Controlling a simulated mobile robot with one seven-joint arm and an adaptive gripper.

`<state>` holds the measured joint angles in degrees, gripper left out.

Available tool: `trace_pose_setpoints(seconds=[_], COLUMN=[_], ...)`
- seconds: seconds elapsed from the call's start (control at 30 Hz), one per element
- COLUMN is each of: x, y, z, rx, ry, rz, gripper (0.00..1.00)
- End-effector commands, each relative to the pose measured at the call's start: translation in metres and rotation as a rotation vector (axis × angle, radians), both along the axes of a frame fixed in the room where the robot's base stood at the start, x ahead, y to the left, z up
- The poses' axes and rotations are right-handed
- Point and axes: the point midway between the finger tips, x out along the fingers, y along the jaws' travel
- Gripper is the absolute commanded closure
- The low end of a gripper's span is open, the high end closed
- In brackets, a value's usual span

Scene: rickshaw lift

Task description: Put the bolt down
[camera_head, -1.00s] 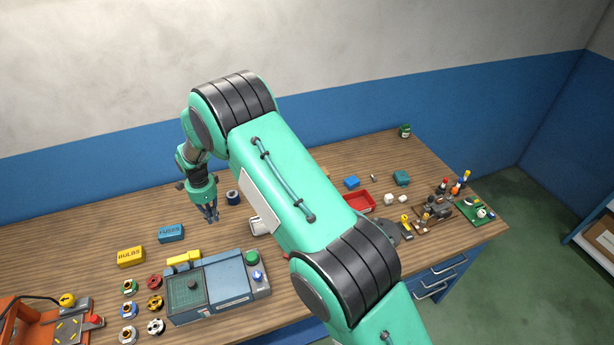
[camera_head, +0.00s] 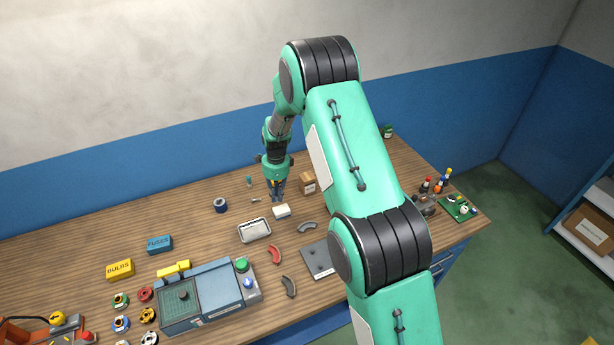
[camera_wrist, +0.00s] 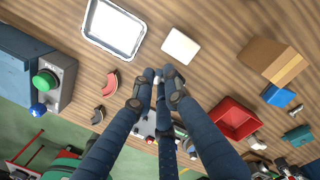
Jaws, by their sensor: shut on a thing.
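My gripper (camera_head: 277,197) is over the back middle of the workbench, pointing down, beside a white block (camera_head: 282,211). In the wrist view its fingertips (camera_wrist: 158,76) are close together. A small grey piece, likely the bolt (camera_wrist: 157,74), shows between them and is mostly hidden by the fingers. I cannot tell how far it is above the wood. The white block (camera_wrist: 180,46) lies just beyond the fingertips in the wrist view, apart from them.
A pale metal tray (camera_head: 254,230) lies front left of my gripper. A cardboard box (camera_head: 308,183) stands to the right, and a dark blue roll (camera_head: 220,204) to the left. A red bin (camera_wrist: 233,119) shows in the wrist view. Bare wood lies around the gripper.

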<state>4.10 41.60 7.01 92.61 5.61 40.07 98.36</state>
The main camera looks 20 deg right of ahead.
Motion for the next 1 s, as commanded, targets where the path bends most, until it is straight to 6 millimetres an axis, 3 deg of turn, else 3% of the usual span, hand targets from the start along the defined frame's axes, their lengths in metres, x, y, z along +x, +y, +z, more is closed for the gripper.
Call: trace_pose_setpoints(seconds=[0.03, 0.2, 0.4, 0.6, 1.0], x=[-0.005, -0.021, -0.037, -0.045, -0.045], y=[-0.019, -0.073, -0.116, -0.134, -0.135], z=[0.004, 0.010, 0.015, 0.017, 0.017], rx=[0.004, 0.014, 0.024, 0.027, 0.028], ry=[0.002, 0.002, 0.004, 0.004, 0.004], rz=[-0.031, -0.120, -0.196, -0.227, -0.230], gripper=[1.00, 1.00, 1.00, 1.00, 1.00])
